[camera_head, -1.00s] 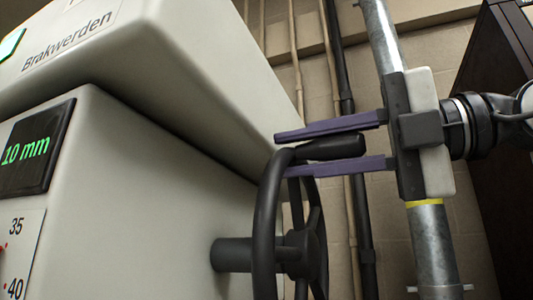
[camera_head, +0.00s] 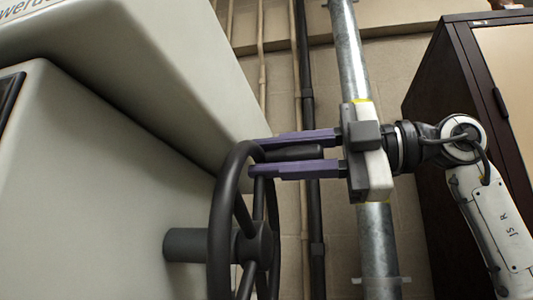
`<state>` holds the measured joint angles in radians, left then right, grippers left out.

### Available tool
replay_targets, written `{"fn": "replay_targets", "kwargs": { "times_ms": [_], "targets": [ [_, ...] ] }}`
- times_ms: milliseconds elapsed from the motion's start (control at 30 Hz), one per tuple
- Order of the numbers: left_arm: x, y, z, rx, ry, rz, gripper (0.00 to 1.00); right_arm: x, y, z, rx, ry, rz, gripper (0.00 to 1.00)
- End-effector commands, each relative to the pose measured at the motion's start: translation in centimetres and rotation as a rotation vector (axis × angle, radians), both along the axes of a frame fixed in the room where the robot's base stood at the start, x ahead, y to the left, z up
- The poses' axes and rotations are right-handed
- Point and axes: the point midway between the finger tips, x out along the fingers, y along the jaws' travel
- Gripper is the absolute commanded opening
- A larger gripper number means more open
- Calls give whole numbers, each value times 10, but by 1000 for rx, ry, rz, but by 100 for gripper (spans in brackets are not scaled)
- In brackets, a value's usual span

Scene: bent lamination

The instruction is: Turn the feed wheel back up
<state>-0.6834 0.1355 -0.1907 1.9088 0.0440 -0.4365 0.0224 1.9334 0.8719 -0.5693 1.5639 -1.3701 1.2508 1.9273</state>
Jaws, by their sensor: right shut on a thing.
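The black feed wheel (camera_head: 222,225) stands on a short dark shaft (camera_head: 190,246) that comes out of the side of the pale machine (camera_head: 105,190). Its lower rim runs out of the picture. The wheel's black handle (camera_head: 297,153) sticks out to the right near the top of the rim. My right gripper (camera_head: 256,157) comes in from the right with its two purple fingers above and below the handle, and it is shut on the handle. The fingertips reach close to the rim. My left gripper is not in view.
The machine's overhanging upper housing (camera_head: 150,75) is close above and left of the fingers. A grey metal pipe (camera_head: 379,240) runs upright behind my right gripper. A dark cabinet (camera_head: 425,85) stands at the right. Thin pipes run along the wall.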

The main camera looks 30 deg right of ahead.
Motion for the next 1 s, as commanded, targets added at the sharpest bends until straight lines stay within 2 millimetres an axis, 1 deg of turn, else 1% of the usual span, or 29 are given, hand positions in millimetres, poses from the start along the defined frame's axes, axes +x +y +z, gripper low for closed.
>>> {"fn": "replay_targets", "kwargs": {
  "times_ms": [33,267,300,400,667,767,867,1000],
  "targets": [
    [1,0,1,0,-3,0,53,1,-5,6,15,-11,-10,0],
    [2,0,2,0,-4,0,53,1,-5,6,15,-10,-10,0],
    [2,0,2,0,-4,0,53,1,-5,6,15,-10,-10,26],
    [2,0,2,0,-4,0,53,1,-4,5,12,-8,-9,40],
    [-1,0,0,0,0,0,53,0,-2,2,7,-5,-5,40],
    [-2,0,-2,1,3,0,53,-3,-6,2,8,-4,-5,40],
    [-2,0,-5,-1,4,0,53,-11,-16,1,8,-4,-7,40],
    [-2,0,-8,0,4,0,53,-29,-38,2,10,-6,-7,40]
  ]
}}
